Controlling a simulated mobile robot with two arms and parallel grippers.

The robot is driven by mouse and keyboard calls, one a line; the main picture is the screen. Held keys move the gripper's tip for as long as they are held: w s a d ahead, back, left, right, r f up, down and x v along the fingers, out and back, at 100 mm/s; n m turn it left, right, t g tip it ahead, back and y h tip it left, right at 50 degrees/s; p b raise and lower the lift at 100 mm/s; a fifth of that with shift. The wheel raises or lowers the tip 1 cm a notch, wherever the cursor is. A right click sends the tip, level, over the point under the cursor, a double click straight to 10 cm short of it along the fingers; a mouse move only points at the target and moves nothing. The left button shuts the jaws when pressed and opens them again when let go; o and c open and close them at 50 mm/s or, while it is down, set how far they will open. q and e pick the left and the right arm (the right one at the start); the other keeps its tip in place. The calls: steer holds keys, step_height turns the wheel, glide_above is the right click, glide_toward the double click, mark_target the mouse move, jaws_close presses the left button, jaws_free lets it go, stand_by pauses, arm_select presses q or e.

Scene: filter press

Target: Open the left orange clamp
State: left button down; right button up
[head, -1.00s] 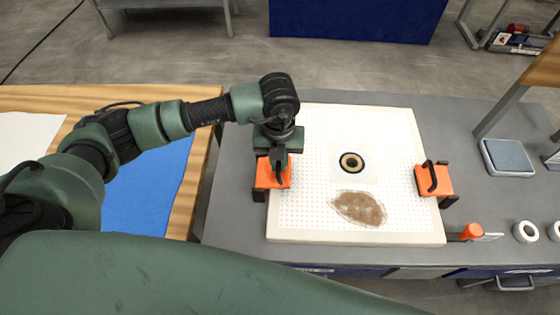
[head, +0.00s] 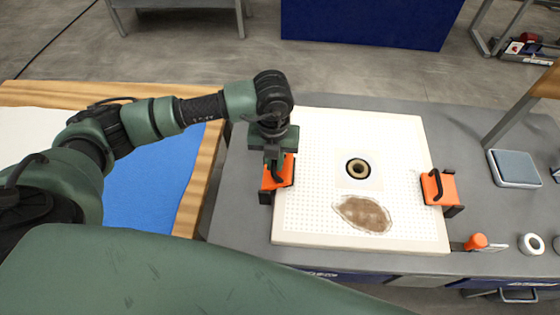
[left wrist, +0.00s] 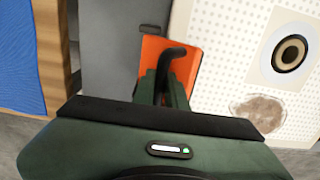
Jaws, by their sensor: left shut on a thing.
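The left orange clamp (head: 281,178) sits on the left edge of the white perforated plate (head: 400,130). My left gripper (head: 273,160) is directly over this clamp, pointing down, and is shut on its black handle. In the left wrist view the orange clamp (left wrist: 194,68) lies just beyond the gripper, and its curved black handle (left wrist: 172,55) runs down between the fingers (left wrist: 163,88). The fingertips are partly hidden by the gripper body. The right orange clamp (head: 438,187) grips the plate's right edge. My right gripper is not in view.
The plate has a round black-ringed hole (head: 358,169) and a brown stain (head: 363,214). A grey bench (head: 235,225) carries it. On the right are a scraper with an orange handle (head: 476,241), a white ring (head: 532,243) and a grey-topped block (head: 515,167). A blue mat (head: 150,185) lies left.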

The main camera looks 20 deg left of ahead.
arm_select(q)
steer(key=shift+s+a+f, duration=0.15)
steer(key=shift+a, duration=0.15)
steer(key=shift+s+a, duration=0.25)
steer(key=shift+a, duration=0.65)
steer(key=shift+a+r, duration=0.3)
steer(key=shift+a, duration=0.35)
